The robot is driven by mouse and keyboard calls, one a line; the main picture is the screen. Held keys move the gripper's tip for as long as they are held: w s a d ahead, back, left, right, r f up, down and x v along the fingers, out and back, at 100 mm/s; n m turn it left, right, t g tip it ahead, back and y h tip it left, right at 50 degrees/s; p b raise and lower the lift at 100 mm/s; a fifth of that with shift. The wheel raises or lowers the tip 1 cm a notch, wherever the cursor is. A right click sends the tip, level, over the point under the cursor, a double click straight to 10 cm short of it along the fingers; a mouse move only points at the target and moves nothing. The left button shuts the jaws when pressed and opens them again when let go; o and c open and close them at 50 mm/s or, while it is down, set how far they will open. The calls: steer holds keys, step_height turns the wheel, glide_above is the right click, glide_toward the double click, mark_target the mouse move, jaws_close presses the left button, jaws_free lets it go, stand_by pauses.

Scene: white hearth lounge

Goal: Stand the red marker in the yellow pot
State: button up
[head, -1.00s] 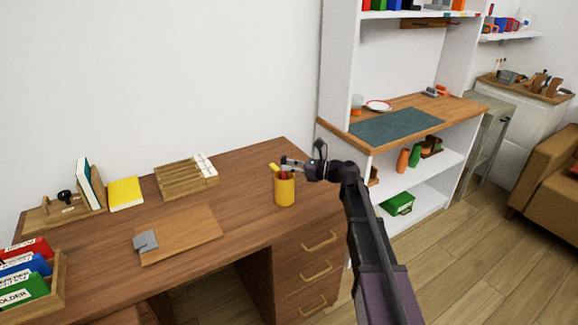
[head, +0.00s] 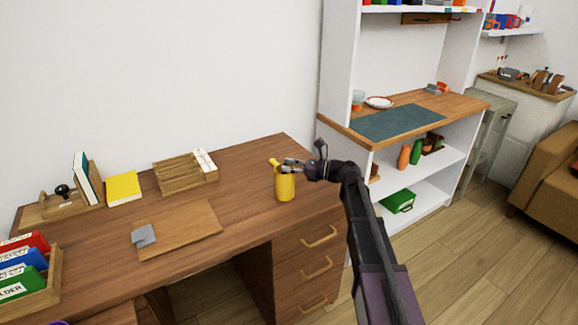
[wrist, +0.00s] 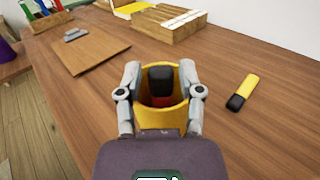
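The yellow pot (head: 285,187) stands upright near the desk's right end. It also shows in the wrist view (wrist: 161,117). The red marker (wrist: 160,82) is inside the pot, black end up, with a bit of red below it. Its lower part is hidden by the pot wall. My gripper (head: 287,165) is at the pot's mouth. In the wrist view its two fingers (wrist: 159,78) are spread wide at either side of the rim, apart from the marker. Whether they touch the rim I cannot tell.
A yellow marker with a black end (wrist: 243,92) lies on the desk beside the pot. A wooden board (head: 180,230), a slatted wooden organizer (head: 185,175), a yellow book (head: 123,188) and a folder rack (head: 50,290) are farther left. The white shelf unit (head: 338,75) stands to the right.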

steer(key=shift+o, duration=0.5)
steer(key=shift+d, duration=0.1)
steer(key=s+d, duration=0.2)
steer(key=d, duration=0.9)
steer(key=shift+s+d, duration=0.15)
steer(key=shift+d, duration=0.2)
steer(key=shift+s+a, duration=0.1)
stand_by(0.8)
